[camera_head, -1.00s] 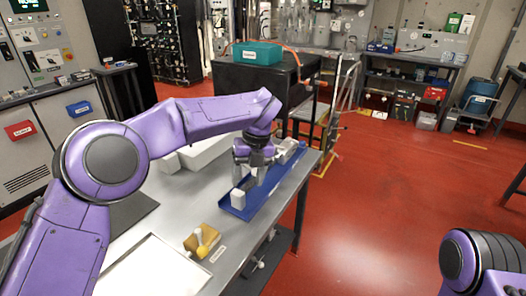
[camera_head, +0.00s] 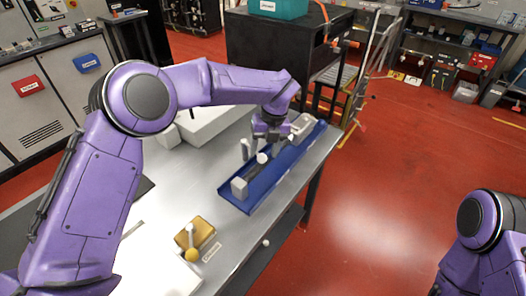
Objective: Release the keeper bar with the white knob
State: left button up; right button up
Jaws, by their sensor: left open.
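A white round knob (camera_head: 262,158) shows in the head view over the long blue tray (camera_head: 236,203) on the grey table. A dark bar (camera_head: 256,170) lies along the tray by the knob; whether the knob joins it is too small to tell. A white block (camera_head: 239,188) stands at the tray's near end and a pale grey block (camera_head: 302,126) at its far end. My left gripper (camera_head: 264,151) is open above the tray, its fingers pointing down around or just behind the knob; contact cannot be told. My right gripper is out of view.
A yellow block (camera_head: 194,233) with a white lever and yellow ball stands near the table's front edge, beside a small label. A black cart (camera_head: 280,45) stands beyond the table.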

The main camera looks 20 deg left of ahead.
pick_arm(q)
jog(key=shift+w+a+f, duration=0.1)
jog(key=shift+a+f, duration=0.05)
jog(key=shift+f, duration=1.15)
jog(key=shift+s, duration=0.2)
jog(key=shift+w, duration=0.1)
grip_shut()
jog(key=shift+a, duration=0.1)
